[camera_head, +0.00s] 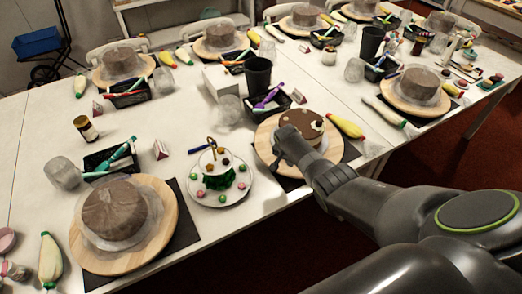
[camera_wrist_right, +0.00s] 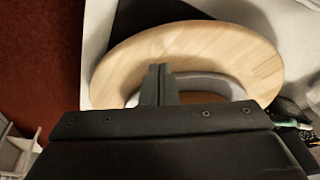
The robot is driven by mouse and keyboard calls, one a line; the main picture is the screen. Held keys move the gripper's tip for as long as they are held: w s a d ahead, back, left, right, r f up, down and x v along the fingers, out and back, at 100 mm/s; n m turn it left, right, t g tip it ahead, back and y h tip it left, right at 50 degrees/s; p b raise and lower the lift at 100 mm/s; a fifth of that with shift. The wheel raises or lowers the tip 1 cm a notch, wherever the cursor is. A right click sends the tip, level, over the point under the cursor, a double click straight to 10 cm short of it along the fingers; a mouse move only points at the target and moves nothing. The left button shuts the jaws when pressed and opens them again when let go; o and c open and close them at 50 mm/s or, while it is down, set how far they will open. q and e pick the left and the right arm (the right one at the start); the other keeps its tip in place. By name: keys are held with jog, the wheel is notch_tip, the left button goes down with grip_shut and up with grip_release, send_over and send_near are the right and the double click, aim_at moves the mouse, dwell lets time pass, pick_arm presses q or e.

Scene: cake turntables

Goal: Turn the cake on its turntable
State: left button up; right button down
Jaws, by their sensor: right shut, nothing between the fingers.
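The cake (camera_head: 302,124), brown on top with small decorations, sits on a round wooden turntable (camera_head: 265,147) near the table's front edge. My right gripper (camera_head: 284,140) is shut and empty at the cake's left side, over the turntable; I cannot tell if it touches either. In the right wrist view its fingers (camera_wrist_right: 158,82) are together in front of the pale wooden turntable (camera_wrist_right: 210,45). Most of the cake is hidden there behind the gripper body, with only a curved pale edge showing. My left gripper is not in view.
A tiered sweets stand (camera_head: 220,190) is left of the turntable. A wrapped cake on another wooden board (camera_head: 165,240) is at lower left.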

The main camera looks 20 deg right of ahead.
aim_at(298, 173)
jog(key=shift+f, duration=0.1)
jog(key=shift+f+b, duration=1.35)
jog(key=shift+s+d+r+p, duration=0.15)
jog(key=shift+s+d+p, duration=0.25)
jog(key=shift+d+p, duration=0.1)
jog(key=shift+s+d+p, duration=0.55)
jog(key=shift+s+d, duration=0.1)
jog(key=shift+d, duration=0.35)
jog(key=shift+s+d+p, duration=0.2)
jog(key=shift+s+d, duration=0.2)
jog(key=shift+d, duration=0.4)
jog(key=shift+s+d+p, duration=0.15)
jog(key=shift+s+d, duration=0.25)
jog(key=shift+d, duration=0.4)
